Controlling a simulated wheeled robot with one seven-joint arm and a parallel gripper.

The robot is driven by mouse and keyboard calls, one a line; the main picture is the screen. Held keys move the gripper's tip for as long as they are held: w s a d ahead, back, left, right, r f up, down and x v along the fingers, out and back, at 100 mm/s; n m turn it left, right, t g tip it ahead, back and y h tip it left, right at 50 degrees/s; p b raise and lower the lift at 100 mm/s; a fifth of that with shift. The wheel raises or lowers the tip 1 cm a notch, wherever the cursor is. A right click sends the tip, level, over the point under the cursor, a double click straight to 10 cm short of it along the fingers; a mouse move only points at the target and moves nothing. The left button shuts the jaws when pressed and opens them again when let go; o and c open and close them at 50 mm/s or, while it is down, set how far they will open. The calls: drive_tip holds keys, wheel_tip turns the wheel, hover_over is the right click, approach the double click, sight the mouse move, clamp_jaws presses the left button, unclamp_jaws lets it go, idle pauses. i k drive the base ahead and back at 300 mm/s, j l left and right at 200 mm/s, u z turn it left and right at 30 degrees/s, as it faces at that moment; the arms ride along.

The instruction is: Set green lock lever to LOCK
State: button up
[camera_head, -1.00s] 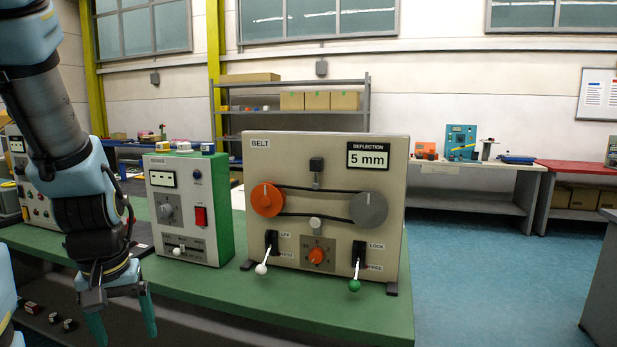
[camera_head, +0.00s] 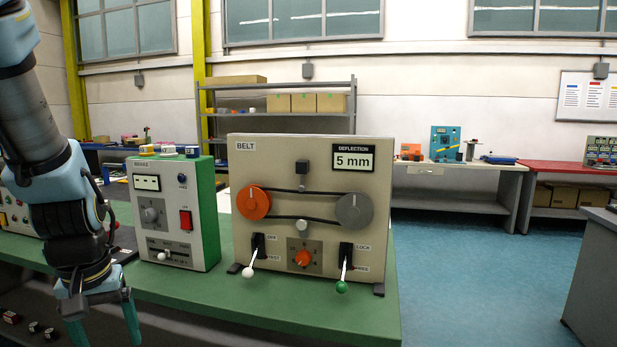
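The beige BELT panel (camera_head: 285,215) stands on the green bench in the middle of the view. Its green lock lever (camera_head: 342,285) is at the lower right of the panel, with the handle pointing down and outward to the green knob. The LOCK label (camera_head: 363,246) is at the upper right of the lever's slot and the FREE label (camera_head: 362,268) is below it; the handle is on the FREE side. My gripper (camera_head: 105,335) is at the lower left, well apart from the lever, its teal fingers spread and partly cut off by the bottom edge. Nothing shows between them.
A white-tipped OFF/TEST lever (camera_head: 247,271) and an orange dial (camera_head: 303,258) are left of the green lever. A green-sided control box (camera_head: 181,215) stands between my arm and the panel. The bench front (camera_head: 300,315) before the panel is clear.

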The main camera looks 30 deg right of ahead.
sight(341, 287)
drive_tip(key=l+u, duration=0.4)
drive_tip(key=k+l+u, duration=0.1)
drive_tip(key=l+u, duration=0.45)
drive_tip(key=l, duration=0.15)
